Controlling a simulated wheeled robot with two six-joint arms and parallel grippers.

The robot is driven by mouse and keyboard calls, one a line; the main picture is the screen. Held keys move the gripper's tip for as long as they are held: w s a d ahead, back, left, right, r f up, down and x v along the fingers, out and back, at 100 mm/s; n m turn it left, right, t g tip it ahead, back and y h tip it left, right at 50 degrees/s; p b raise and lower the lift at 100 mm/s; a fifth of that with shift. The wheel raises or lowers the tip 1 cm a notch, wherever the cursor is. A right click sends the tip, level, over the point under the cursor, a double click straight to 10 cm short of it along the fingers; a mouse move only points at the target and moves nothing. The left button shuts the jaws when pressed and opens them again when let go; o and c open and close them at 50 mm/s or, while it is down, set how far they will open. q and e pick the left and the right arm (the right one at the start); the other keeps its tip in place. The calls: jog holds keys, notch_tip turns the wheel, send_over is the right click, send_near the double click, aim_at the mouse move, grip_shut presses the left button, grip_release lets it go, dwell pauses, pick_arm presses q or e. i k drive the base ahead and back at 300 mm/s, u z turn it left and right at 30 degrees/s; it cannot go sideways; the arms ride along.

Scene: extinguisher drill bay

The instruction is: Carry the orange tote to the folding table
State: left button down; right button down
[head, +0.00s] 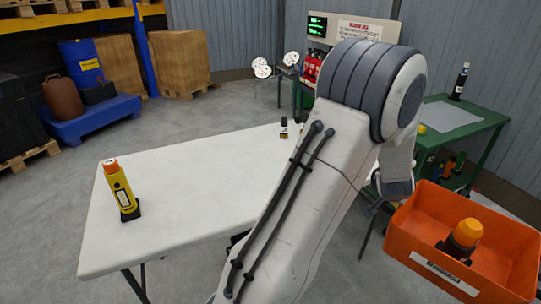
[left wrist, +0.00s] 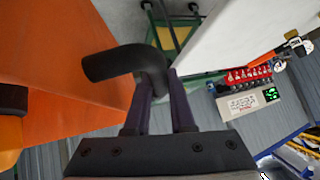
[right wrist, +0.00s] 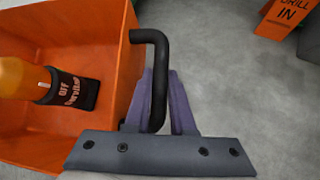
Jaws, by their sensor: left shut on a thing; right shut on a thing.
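The orange tote (head: 425,207) hangs above the floor at the right of the head view, apart from the white folding table (head: 185,195). An orange-capped dark item (head: 464,238) lies in it; the right wrist view shows its orange body and black label band (right wrist: 65,88). My left gripper (left wrist: 158,82) is shut on a black bar handle (left wrist: 110,64) at one side of the tote. My right gripper (right wrist: 160,85) is shut on the other black handle (right wrist: 158,50); it is outside the head view. My left arm hides the table's right part.
A yellow torch-like item (head: 122,192) stands at the table's left end and a small dark bottle (head: 284,128) at its far edge. The table's middle is bare. A green workbench (head: 468,150) stands behind the tote. Pallets and a blue drum (head: 82,62) are far left.

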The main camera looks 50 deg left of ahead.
aim_at(224, 175)
jog(key=i, duration=1.2)
jog(key=u, duration=2.35)
